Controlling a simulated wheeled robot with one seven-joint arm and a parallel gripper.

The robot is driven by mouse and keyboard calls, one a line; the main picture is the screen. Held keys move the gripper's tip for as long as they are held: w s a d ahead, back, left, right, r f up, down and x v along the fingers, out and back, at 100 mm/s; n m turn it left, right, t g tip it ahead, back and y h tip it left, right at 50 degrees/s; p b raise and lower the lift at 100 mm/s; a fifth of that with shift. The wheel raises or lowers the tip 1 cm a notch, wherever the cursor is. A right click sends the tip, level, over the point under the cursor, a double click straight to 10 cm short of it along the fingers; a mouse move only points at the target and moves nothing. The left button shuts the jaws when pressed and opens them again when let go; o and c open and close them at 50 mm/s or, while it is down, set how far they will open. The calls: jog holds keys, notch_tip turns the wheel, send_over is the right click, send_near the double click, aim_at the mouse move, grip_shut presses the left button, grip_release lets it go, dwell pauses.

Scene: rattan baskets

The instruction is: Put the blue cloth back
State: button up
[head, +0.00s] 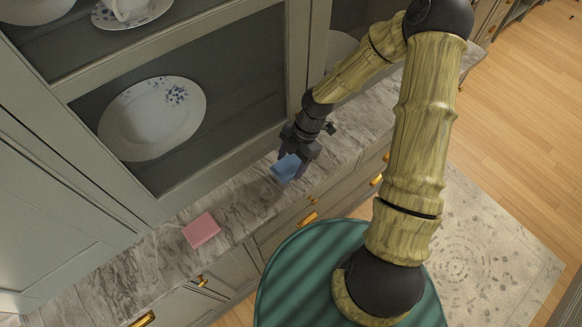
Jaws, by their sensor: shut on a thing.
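The blue cloth (286,168) is a small folded piece at the marble counter, right of the middle of its length. My gripper (292,160) points down over it and is shut on it. The fingers cover the cloth's right part. I cannot tell whether the cloth rests on the counter or is slightly lifted.
A pink cloth (202,231) lies on the marble counter (150,262), left of my gripper. A glass-fronted cabinet with a plate (152,118) rises behind the counter. Drawers with brass handles (308,219) are below. The counter between the cloths is clear.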

aim_at(295, 162)
jog(key=shift+d+f+p, duration=0.1)
jog(key=shift+f+p, duration=0.3)
jog(key=shift+f, duration=1.5)
jog(key=shift+f, duration=0.1)
jog(key=o, duration=1)
jog(key=b+v, duration=0.2)
jog(key=v, duration=1)
